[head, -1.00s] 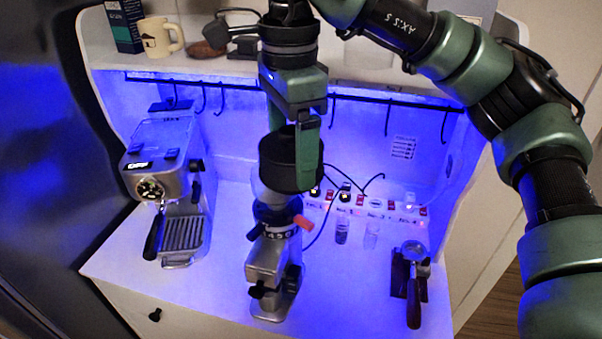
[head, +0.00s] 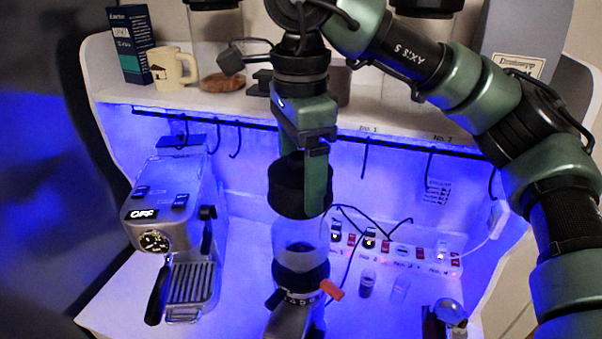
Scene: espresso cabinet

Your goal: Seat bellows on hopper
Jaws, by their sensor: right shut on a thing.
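The bellows (head: 287,190), a black cylinder, is upright over the grinder at the middle of the head view. The hopper (head: 298,234) is the clear vessel directly below it, on the grinder's black collar (head: 300,278). The bellows' lower edge overlaps the hopper's top in the picture; I cannot tell whether they touch or are slightly apart. My right gripper (head: 303,186) comes down from above and is shut on the bellows. One green finger shows along its right side; the other is mostly hidden. My left gripper is not in view.
The espresso machine (head: 172,235) stands to the left. A shelf (head: 220,107) with a mug (head: 173,68), a blue box (head: 130,44) and jars runs behind my arm. Hooks hang below it. A switch panel (head: 400,250) and small vials (head: 367,284) are to the right of the grinder.

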